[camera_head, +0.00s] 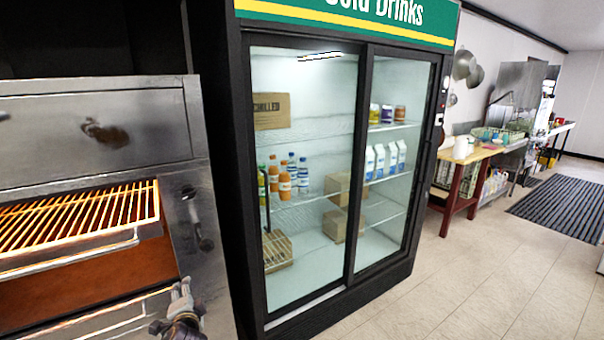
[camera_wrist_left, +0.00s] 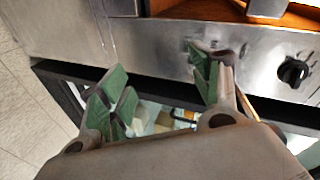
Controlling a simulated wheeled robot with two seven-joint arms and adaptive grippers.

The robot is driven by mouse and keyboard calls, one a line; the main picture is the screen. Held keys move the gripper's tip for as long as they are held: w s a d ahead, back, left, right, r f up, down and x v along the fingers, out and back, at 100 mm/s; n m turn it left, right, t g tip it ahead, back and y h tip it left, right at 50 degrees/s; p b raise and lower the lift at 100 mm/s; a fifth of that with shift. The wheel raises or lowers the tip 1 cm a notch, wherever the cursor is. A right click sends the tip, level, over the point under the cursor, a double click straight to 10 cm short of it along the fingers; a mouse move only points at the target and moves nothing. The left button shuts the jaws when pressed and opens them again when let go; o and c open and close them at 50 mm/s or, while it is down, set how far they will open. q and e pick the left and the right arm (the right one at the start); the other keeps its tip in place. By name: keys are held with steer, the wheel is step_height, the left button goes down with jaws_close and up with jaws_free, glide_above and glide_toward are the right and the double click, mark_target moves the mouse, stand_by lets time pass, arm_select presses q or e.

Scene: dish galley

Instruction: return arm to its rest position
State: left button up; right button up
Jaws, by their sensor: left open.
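My left gripper (camera_head: 180,292) shows at the bottom of the head view, in front of the lower right part of a steel grill oven (camera_head: 105,118). In the left wrist view my left gripper (camera_wrist_left: 160,95) has its two green-padded fingers well apart, with nothing between them. The oven's steel front and a black knob (camera_wrist_left: 293,72) lie beyond the fingers there. I cannot tell how far the fingers are from the oven. My right gripper is in neither view.
A drinks fridge (camera_head: 374,150) with closed glass doors stands right of the oven, holding bottles, cartons and boxes. The glowing grill rack (camera_head: 80,218) is at left. A wooden table (camera_head: 470,155) stands farther right. The tiled floor (camera_head: 460,280) is clear in front.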

arm_select(q)
steer(key=s+d+f+g+h, duration=0.1)
steer(key=s+f+g, duration=0.1)
steer(key=f, duration=1)
steer(key=s+d+f+g+h, duration=0.1)
steer(key=s+f, duration=0.1)
steer(key=f, duration=1)
steer(key=s+d+f+n+g+h, duration=0.1)
steer(key=s+f+g, duration=0.1)
steer(key=s+f, duration=0.55)
steer(key=s+d+f+n+g+h, duration=0.1)
steer(key=s+f, duration=0.3)
steer(key=f, duration=0.6)
steer(key=s+f+n+g, duration=0.1)
steer(key=s+f+g, duration=0.1)
steer(key=s+f, duration=0.5)
steer(key=s+d+f+n+g+h, duration=0.1)
steer(key=s+f, duration=0.6)
steer(key=s, duration=1.1)
steer(key=s+d+f+n+g, duration=0.1)
steer(key=s+f+n+g, duration=0.2)
steer(key=s+f, duration=0.4)
steer(key=s, duration=0.6)
steer(key=shift+f+h, duration=0.4)
